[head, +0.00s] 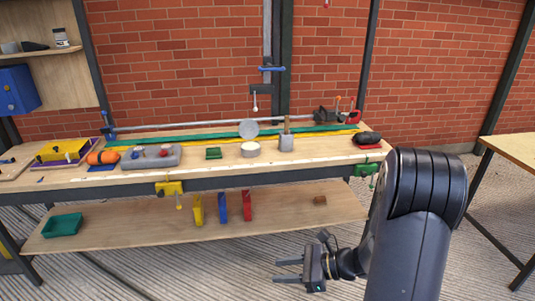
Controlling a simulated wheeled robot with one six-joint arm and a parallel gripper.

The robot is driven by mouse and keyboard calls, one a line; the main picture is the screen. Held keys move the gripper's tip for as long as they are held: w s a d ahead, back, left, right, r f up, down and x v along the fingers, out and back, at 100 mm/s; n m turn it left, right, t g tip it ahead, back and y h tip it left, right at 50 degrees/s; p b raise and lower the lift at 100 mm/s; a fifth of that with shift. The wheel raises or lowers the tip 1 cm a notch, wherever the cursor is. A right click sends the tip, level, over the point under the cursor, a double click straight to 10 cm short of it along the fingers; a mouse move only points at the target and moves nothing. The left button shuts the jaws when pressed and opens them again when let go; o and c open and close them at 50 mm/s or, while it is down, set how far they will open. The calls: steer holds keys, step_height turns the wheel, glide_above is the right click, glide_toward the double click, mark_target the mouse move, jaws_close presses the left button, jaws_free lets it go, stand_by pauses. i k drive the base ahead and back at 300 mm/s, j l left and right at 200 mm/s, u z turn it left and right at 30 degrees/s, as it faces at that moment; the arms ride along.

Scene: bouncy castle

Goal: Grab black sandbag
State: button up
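The black sandbag (368,138) appears to be the dark rounded bundle on a red mat (367,147) at the right end of the workbench top. My gripper (288,270) is low in front of the bench, well below and to the left of the sandbag. Its two fingers point left and are spread apart, with nothing between them. My arm stands at the right of the view, just in front of the bench's right end.
The workbench (220,157) also holds an orange bundle (103,157), a grey tray (150,163) and a white round tub (250,149). Green (363,170) and yellow (168,188) clamps hang on its front edge. The lower shelf (130,228) carries a green tray and coloured blocks. Another table (515,147) stands right.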

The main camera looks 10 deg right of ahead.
mark_target(367, 136)
steer(key=i+l+u, duration=0.1)
steer(key=i+l, duration=0.2)
steer(key=l, duration=0.3)
steer(key=i+l, duration=0.35)
steer(key=l, duration=0.25)
steer(key=i+l+u, duration=0.15)
steer(key=i+l, duration=0.15)
steer(key=l, duration=0.35)
steer(key=i+l, duration=0.25)
steer(key=l, duration=0.4)
steer(key=i+l+u, duration=0.15)
steer(key=l, duration=0.5)
steer(key=i+l+u, duration=0.1)
steer(key=i+l, duration=0.25)
steer(key=l, duration=0.3)
steer(key=i+l, duration=0.2)
steer(key=l, duration=0.5)
steer(key=i+l+u, duration=0.15)
steer(key=l, duration=0.55)
steer(key=i, duration=0.1)
